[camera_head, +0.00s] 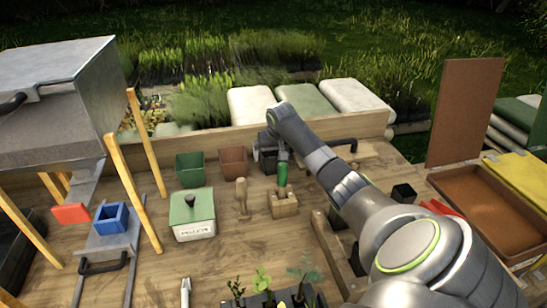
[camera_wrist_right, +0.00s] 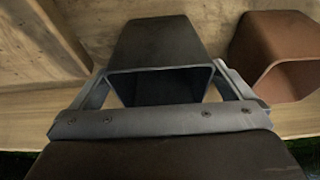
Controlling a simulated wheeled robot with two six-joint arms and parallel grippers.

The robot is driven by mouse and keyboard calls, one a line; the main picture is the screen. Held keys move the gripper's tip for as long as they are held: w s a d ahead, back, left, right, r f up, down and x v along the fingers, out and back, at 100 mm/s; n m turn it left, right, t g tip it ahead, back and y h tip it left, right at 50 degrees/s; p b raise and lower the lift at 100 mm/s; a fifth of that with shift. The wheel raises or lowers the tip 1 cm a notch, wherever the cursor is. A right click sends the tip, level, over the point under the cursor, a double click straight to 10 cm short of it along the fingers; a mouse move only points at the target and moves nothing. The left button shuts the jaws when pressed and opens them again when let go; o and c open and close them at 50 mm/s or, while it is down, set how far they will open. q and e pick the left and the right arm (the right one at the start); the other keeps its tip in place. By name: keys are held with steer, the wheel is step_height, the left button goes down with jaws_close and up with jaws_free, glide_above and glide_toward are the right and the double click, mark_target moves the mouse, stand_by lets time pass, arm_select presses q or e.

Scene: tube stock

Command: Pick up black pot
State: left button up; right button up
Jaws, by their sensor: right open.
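The black pot (camera_head: 265,163) stands near the back of the wooden bench, partly hidden by my right arm. In the right wrist view the black pot (camera_wrist_right: 162,42) lies between the two fingers of my right gripper (camera_wrist_right: 162,88), its open rim facing the camera. The fingers are spread on either side of the rim; I cannot tell if they touch it. My right gripper also shows in the head view (camera_head: 270,148), above the pot. My left gripper is not in view.
A brown pot (camera_head: 232,162) stands just left of the black pot, with a green pot (camera_head: 190,170) beyond it. A wooden block (camera_head: 284,206) with a green-handled tool is close in front. The bench's back board (camera_head: 215,140) runs behind. A small black pot (camera_head: 403,193) stands right.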

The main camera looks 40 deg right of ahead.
steer(key=shift+x, duration=1.8)
steer(key=c, duration=0.9)
